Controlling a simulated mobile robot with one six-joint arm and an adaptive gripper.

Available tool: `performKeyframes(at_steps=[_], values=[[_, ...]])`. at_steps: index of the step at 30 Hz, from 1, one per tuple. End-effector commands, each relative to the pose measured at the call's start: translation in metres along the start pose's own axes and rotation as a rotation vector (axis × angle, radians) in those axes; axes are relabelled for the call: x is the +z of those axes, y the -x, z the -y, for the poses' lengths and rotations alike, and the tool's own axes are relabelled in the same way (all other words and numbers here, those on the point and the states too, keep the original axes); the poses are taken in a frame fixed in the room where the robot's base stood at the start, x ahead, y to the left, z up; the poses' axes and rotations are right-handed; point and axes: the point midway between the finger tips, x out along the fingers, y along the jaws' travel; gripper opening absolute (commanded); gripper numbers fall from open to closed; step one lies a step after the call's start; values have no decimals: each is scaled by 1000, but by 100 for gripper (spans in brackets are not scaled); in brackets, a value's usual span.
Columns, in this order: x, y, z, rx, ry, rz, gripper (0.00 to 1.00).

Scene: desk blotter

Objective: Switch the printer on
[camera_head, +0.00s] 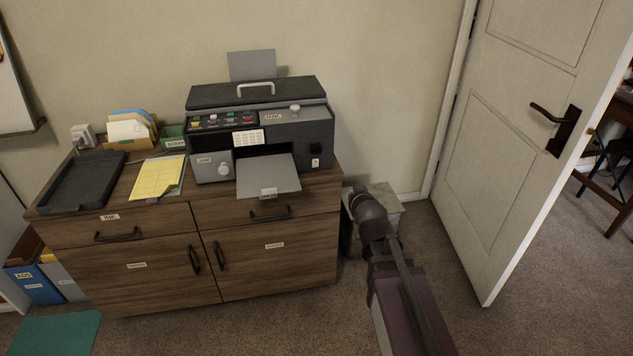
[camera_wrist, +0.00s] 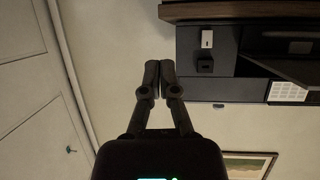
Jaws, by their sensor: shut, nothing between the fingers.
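The dark grey printer (camera_head: 260,130) stands on the wooden cabinet, its front output tray (camera_head: 268,176) out. Low on the right of its front is a small white switch (camera_head: 315,162), below a black square part (camera_head: 316,149). The wrist view looks upside down; there the printer (camera_wrist: 230,85) is at upper right, with the white switch (camera_wrist: 207,38) and the black part (camera_wrist: 205,64). My gripper (camera_wrist: 159,72) is shut and empty, its fingertips against bare wall in the picture, left of the printer and apart from the switch. In the head view my arm hides the fingers.
The wooden cabinet (camera_head: 270,250) carries a black tray (camera_head: 82,182), yellow paper (camera_head: 156,179) and a file holder (camera_head: 130,128). A pale box (camera_head: 390,208) stands on the floor right of the cabinet, partly behind my arm. A door (camera_head: 530,110) stands open at right.

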Motion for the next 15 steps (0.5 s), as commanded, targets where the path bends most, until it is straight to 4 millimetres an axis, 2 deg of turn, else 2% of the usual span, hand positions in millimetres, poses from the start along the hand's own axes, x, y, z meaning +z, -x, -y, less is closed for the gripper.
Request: performKeyframes(at_steps=[1, 15], values=[[12, -10, 6, -9, 3, -39, 0], [25, -39, 53, -83, 15, -410, 0]])
